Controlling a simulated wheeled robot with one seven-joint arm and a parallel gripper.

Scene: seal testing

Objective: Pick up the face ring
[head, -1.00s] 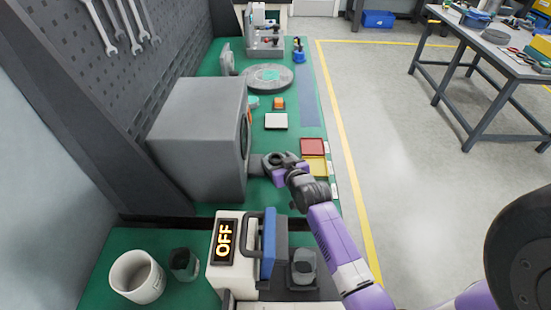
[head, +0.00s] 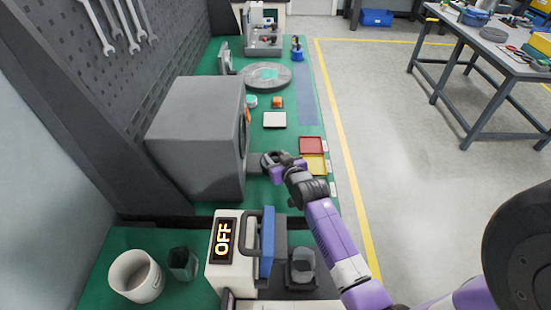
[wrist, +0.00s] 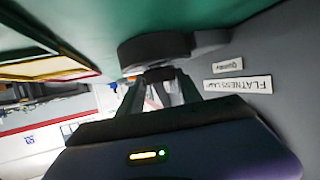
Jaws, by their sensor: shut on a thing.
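My gripper (head: 283,164) is beside the grey lamp box (head: 195,135) in the head view. In the wrist view, which is turned over, my gripper (wrist: 157,82) is shut on a small dark grey piece, which I take to be the face ring (wrist: 158,73). Only a sliver of it shows between the fingertips. It is right at a thick dark round stage (wrist: 155,49) that sticks out from the box; I cannot tell whether they touch. In the head view my gripper largely hides the ring.
A red tray (head: 311,145) and a yellow tray (head: 315,163) lie to the right of my gripper. A white square block (head: 274,120) and an orange piece (head: 277,102) lie beyond on the green mat.

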